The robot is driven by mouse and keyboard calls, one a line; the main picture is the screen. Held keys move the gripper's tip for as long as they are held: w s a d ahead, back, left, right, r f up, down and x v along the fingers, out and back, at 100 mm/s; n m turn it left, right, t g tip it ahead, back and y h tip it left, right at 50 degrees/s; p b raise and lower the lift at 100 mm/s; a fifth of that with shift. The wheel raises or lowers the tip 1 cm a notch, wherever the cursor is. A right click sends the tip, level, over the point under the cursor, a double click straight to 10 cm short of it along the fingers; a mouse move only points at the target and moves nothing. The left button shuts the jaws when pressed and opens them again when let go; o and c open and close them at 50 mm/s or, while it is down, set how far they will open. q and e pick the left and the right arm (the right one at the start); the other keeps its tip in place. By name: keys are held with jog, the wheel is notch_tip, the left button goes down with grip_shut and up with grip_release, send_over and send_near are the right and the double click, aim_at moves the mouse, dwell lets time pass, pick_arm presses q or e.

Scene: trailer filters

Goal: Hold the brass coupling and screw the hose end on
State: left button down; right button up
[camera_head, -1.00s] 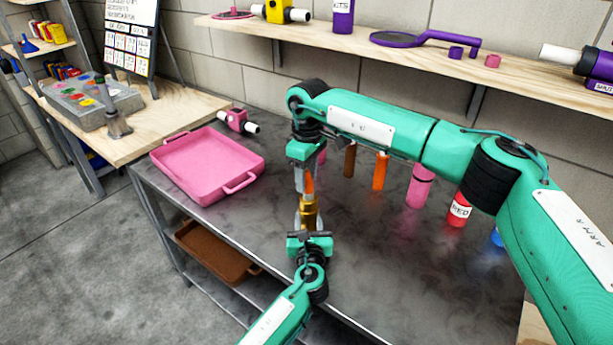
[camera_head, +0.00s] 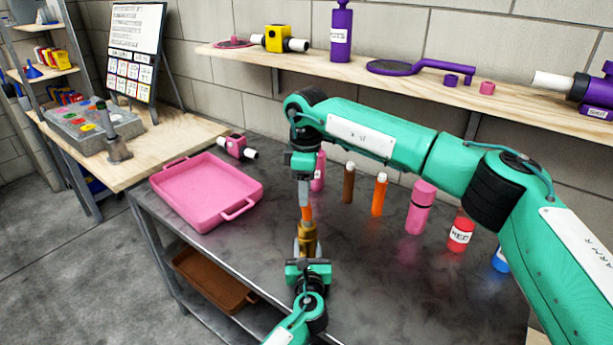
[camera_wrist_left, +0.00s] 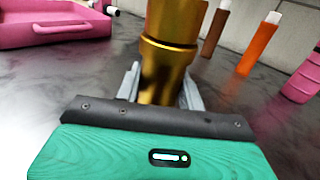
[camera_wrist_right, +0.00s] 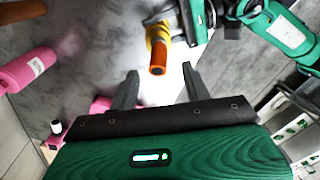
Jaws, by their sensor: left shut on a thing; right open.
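The brass coupling (camera_head: 307,242) stands upright over the dark metal bench, and it fills the middle of the left wrist view (camera_wrist_left: 170,50). My left gripper (camera_head: 307,258) is shut on its lower part. The orange hose end (camera_head: 307,214) is at the top of the coupling, in line with it; how far it is threaded on cannot be told. It also shows as a short orange piece with a dark opening in the right wrist view (camera_wrist_right: 157,60). My right gripper (camera_head: 304,200) is above the hose end, pointing down. Its fingers (camera_wrist_right: 160,88) are open and apart, with nothing between them.
A pink tray (camera_head: 175,205) lies at the bench's left. Several bottles stand behind and right of the coupling, including a brown one (camera_head: 348,185), an orange one (camera_head: 379,196) and a red one (camera_head: 461,233). A wall shelf (camera_head: 350,59) runs behind. The bench front is clear.

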jog(key=n, duration=0.4)
jog(key=shift+r+n, duration=0.3)
jog(key=shift+n, duration=0.1)
jog(key=n, duration=0.3)
jog(key=shift+r, duration=0.2)
jog(key=n, duration=0.3)
jog(key=shift+r, duration=0.15)
jog(key=n, duration=0.4)
jog(key=shift+d+r+n, duration=0.1)
jog(key=shift+r+n, duration=0.15)
jog(key=shift+n, duration=0.15)
jog(key=n, duration=0.4)
jog(key=shift+r+n, duration=0.3)
jog(key=n, duration=0.3)
jog(key=shift+r, duration=0.15)
jog(key=n, duration=0.4)
jog(key=shift+s+d+r+n, duration=0.1)
jog(key=shift+r+n, duration=0.15)
jog(key=shift+n, duration=0.15)
jog(key=n, duration=0.4)
jog(key=shift+r, duration=0.25)
